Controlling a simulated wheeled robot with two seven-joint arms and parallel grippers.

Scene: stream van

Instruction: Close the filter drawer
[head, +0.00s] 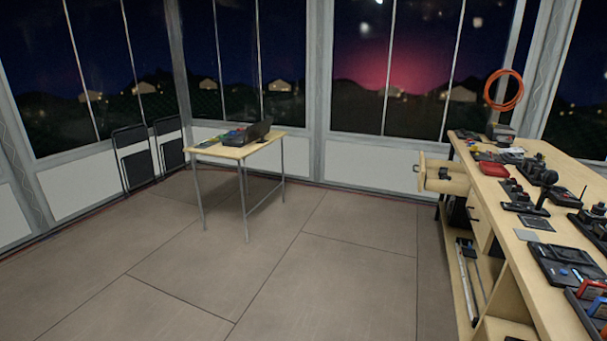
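One drawer (441,176) stands pulled out from the left side of the long wooden workbench (545,262), near its far end. Its pale wooden front faces left and has a small dark handle or pull. I cannot read any label that names it as the filter drawer. What lies inside it is too small to tell. A second front (480,222) below and nearer looks flush with the bench. Neither of my grippers shows in the head view.
Open floor (300,260) lies between me and the bench. A small table (240,150) with a dark case stands at the back, left of the drawer. Folded chairs (133,157) lean at the left wall. Electronic gear covers the bench top. An orange cable coil (504,90) hangs behind.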

